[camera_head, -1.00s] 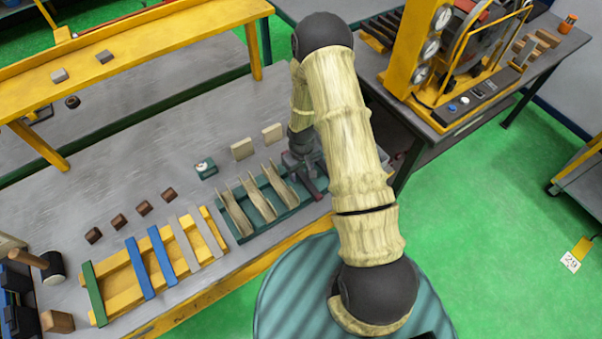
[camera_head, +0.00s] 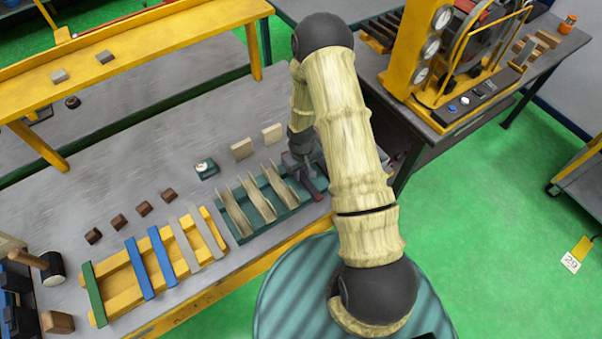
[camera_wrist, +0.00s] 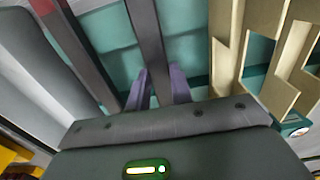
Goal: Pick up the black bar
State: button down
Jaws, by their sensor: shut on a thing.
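My gripper (camera_head: 297,160) is at the right end of the teal tray (camera_head: 243,234), low over it. In the wrist view the two purple-grey fingers (camera_wrist: 160,88) are closed on either side of a long dark bar, the black bar (camera_wrist: 149,35). The bar runs away from the gripper above the teal tray floor; I cannot tell whether it touches the tray. In the head view, my gripper and arm mostly hide the bar. A second dark bar (camera_wrist: 78,50) with a reddish end lies to the left in the wrist view.
Notched tan pieces (camera_head: 259,200) stand in the tray beside the gripper. Two pale blocks (camera_head: 242,149) and a small teal box (camera_head: 206,169) sit behind it. A yellow frame with blue bars (camera_head: 161,254) lies to the left.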

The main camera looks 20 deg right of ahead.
aim_at(301, 174)
jog(key=shift+r, duration=0.1)
notch_tip(301, 174, up, 10)
jog(key=b, duration=0.3)
dwell(0.7)
